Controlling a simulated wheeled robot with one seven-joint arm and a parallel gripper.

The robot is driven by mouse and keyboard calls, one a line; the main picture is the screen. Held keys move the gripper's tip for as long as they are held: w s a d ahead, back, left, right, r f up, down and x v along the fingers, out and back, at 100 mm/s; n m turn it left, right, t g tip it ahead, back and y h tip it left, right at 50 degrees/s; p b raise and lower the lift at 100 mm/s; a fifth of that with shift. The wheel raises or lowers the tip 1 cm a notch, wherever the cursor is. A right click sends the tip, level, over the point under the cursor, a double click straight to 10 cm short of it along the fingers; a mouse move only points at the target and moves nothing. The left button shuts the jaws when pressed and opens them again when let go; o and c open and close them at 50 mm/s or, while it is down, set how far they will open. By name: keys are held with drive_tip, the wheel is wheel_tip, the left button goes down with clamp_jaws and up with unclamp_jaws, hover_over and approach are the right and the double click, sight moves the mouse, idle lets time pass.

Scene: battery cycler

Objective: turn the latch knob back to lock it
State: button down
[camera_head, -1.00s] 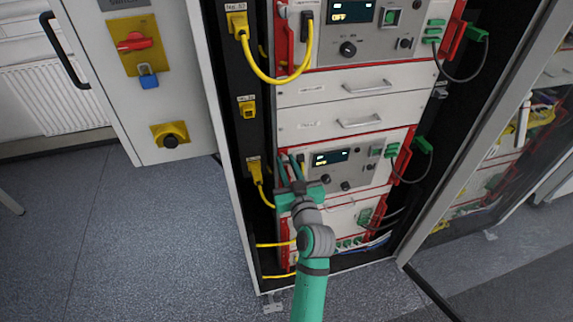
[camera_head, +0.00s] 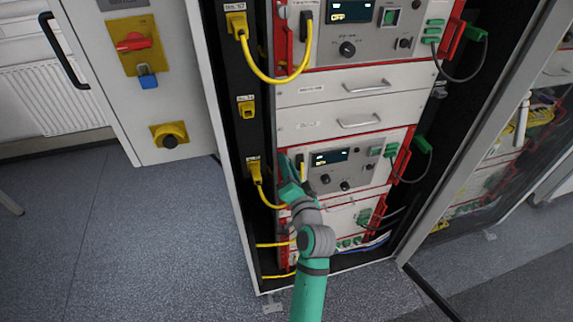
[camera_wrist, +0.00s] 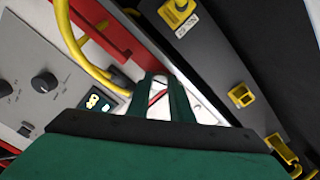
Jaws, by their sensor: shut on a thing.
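My gripper (camera_head: 291,168) is at the left edge of the lower instrument (camera_head: 352,166) in the rack in the head view. It is turned about its own axis, with its fingers against the red-edged front. In the wrist view the two green fingers of my gripper (camera_wrist: 160,84) are close together, shut on the small grey latch knob (camera_wrist: 160,79). Only a bit of the knob shows between the fingertips. The fingers and palm hide the rest, and the knob's angle cannot be read. In the head view the gripper hides the knob.
A yellow cable (camera_wrist: 92,62) runs close beside the fingers in the wrist view. Yellow sockets sit on the dark rack post (camera_head: 246,108) to the left. Drawers (camera_head: 335,105) and an upper instrument (camera_head: 362,45) are above. The floor (camera_head: 150,240) at left is clear.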

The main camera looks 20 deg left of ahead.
drive_tip(key=shift+a+f+m, duration=0.1)
drive_tip(key=shift+m, duration=2.1)
drive_tip(key=c, duration=1.6)
unclamp_jaws()
drive_tip(key=v, duration=1.1)
drive_tip(key=shift+w, duration=0.1)
drive_tip(key=shift+w, duration=0.15)
